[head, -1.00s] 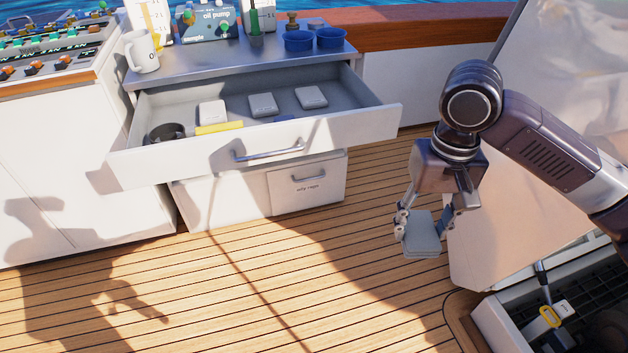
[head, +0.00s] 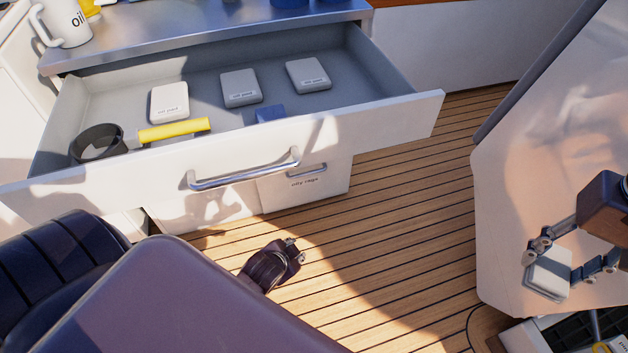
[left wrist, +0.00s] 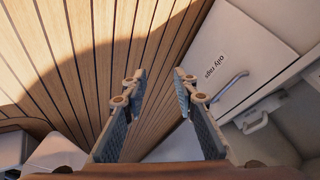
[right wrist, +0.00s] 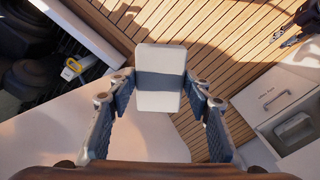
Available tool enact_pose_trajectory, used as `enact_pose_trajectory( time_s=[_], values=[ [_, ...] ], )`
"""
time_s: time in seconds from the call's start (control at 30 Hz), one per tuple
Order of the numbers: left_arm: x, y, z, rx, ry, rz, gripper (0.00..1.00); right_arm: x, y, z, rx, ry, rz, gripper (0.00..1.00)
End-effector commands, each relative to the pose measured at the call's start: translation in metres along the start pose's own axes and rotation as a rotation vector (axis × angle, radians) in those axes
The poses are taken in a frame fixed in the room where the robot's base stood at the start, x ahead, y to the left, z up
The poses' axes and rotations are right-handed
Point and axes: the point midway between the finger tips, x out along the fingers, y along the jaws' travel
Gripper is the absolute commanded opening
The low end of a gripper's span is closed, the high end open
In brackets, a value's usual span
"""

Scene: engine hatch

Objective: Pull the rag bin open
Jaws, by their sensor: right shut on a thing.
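The rag bin (head: 322,190), a white front lettered "oily rags" with a metal bar handle (head: 307,171), sits low in the cabinet under the pulled-out drawer and looks shut. Part of it is hidden by the drawer front. My left gripper (head: 296,250) is over the deck in front of the bin, apart from its handle. In the left wrist view the left gripper (left wrist: 158,84) is open and empty, with the bin (left wrist: 205,50) and handle (left wrist: 231,86) to its right. My right gripper (head: 570,262) is shut on a white pack with a grey band (right wrist: 160,58).
The open drawer (head: 395,112) juts out above the bin, holding oil packs (head: 240,92), a yellow-handled tool (head: 175,130) and a dark ring (head: 97,143). A raised hatch cover (head: 520,180) stands at right. The planked deck (head: 400,230) between is clear.

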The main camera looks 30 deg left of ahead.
Motion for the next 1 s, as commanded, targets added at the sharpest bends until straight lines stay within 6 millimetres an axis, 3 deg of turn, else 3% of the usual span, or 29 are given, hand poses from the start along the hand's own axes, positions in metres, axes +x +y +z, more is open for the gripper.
enact_pose_trajectory(
  time_s=[0.03, 0.1, 0.4, 0.7, 0.83, 1.0],
  values=[
    [0.03, -0.007, 0.006, 0.044, 0.04, -0.045, 0.27, 0.031, 0.0, 0.0, -0.001, 0.0, 0.0, 0.26],
    [0.051, -0.026, 0.002, 0.114, 0.1, -0.111, 0.27, 0.051, 0.0, 0.0, -0.001, 0.001, 0.0, 0.26],
    [0.116, -0.094, -0.017, 0.436, 0.316, -0.41, 0.27, 0.137, -0.001, 0.0, 0.0, 0.001, 0.0, 0.26],
    [0.152, -0.132, -0.027, 0.77, 0.468, -0.718, 0.27, 0.22, -0.001, 0.0, 0.0, 0.001, -0.001, 0.26],
    [0.158, -0.138, -0.029, 0.887, 0.51, -0.827, 0.27, 0.246, -0.001, 0.0, 0.0, 0.001, -0.001, 0.26],
    [0.159, -0.141, -0.031, 0.979, 0.541, -0.917, 0.27, 0.263, -0.001, 0.0, 0.0, 0.001, -0.001, 0.26]
  ],
)
